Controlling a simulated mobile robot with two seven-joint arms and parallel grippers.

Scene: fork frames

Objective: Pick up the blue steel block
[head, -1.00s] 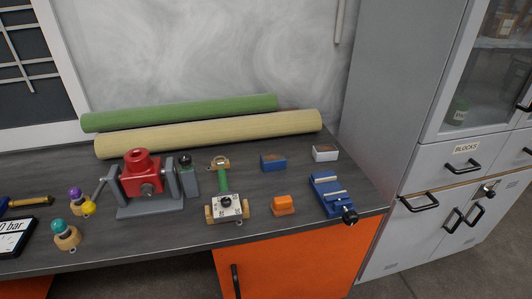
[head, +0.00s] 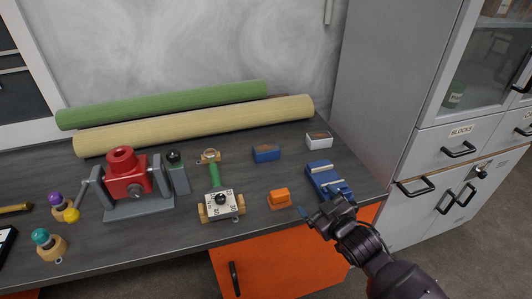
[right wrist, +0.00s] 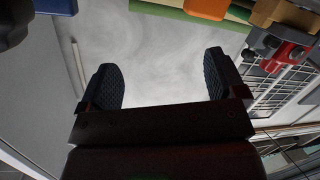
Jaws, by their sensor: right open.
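My right gripper (head: 322,208) is open and empty near the bench's front edge, in front of the blue vise (head: 326,180). It is to the right of the block and nearer to me, apart from it. In the right wrist view the open fingers (right wrist: 161,80) have only the wall between them. A blue thing (right wrist: 55,5) is cut off at that view's top left; I cannot tell which it is. My left gripper is out of view.
A white block (head: 318,140) stands right of the blue one, and an orange block (head: 279,198) in front. A gauge-like fixture (head: 221,203) and a red vise (head: 125,180) stand to the left. Cream (head: 200,124) and green (head: 160,104) rolls lie behind. A grey cabinet (head: 375,90) is at right.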

